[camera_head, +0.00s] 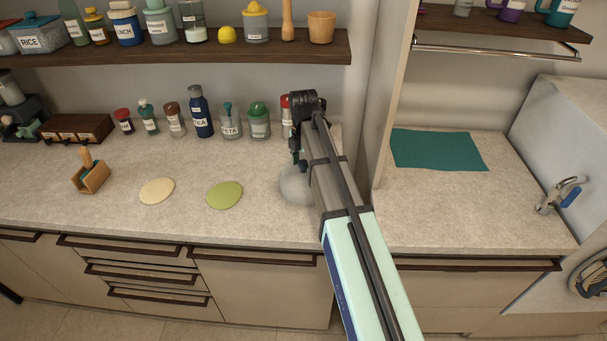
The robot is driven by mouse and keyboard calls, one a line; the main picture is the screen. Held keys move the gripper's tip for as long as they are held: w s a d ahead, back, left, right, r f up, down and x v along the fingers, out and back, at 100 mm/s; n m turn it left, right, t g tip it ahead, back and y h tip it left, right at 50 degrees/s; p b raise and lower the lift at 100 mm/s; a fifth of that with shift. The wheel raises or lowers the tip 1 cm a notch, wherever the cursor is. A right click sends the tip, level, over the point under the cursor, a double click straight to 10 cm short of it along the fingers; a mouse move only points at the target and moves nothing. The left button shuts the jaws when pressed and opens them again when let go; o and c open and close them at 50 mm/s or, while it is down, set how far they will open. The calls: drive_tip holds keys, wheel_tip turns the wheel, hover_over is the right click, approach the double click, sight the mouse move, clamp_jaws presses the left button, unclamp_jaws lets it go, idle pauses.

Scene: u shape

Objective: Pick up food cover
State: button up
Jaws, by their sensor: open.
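A pale grey, rounded dome that looks like the food cover (294,190) sits on the counter, right of the green disc. My arm hides its right side. My gripper (299,163) is open and points down at the top of the dome. The fingers are small and partly hidden behind my arm. I cannot tell whether they touch the dome or stand around its top.
A green disc (224,195) and a cream disc (157,191) lie left of the dome. Several jars, including a green-lidded jar (259,121), line the wall. An upper shelf (180,48) overhangs the counter. A vertical panel (386,110) stands to the right.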

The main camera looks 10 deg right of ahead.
clamp_jaws()
drive_tip(key=shift+r, duration=0.1)
idle(0.3)
